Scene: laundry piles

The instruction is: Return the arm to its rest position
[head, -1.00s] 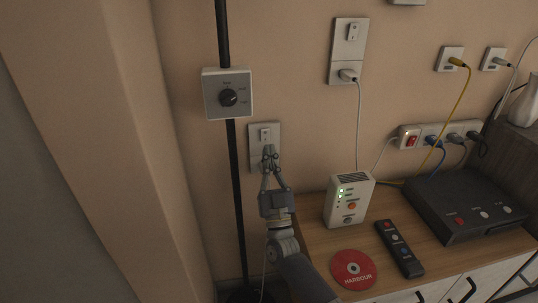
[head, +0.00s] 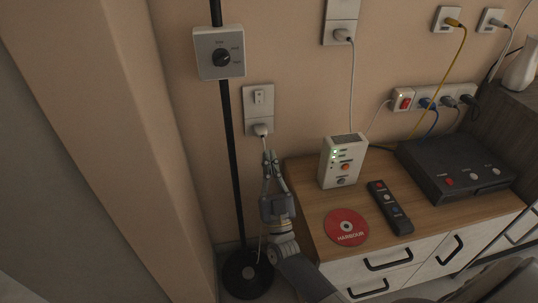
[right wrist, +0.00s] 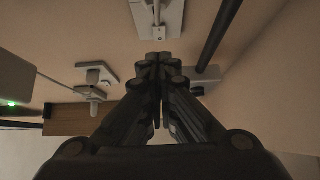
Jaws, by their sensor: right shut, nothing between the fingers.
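My right gripper (head: 270,154) is in the head view, its arm coming up from the bottom. Its fingers are together and hold nothing. The fingertips appear just below the plug (head: 261,129) in the lower part of a wall plate (head: 258,96) with a switch. A cord hangs from this plug behind the gripper. In the right wrist view the shut fingers (right wrist: 160,63) fill the middle, with a wall plate and plug above them in the picture. My left gripper is out of view.
A black pole (head: 230,150) with a dial box (head: 219,54) stands left of the arm on a round base (head: 247,274). On the right, a wooden cabinet top (head: 308,214) carries a white box (head: 341,163), red disc (head: 346,227), remote (head: 390,207) and black device (head: 455,171).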

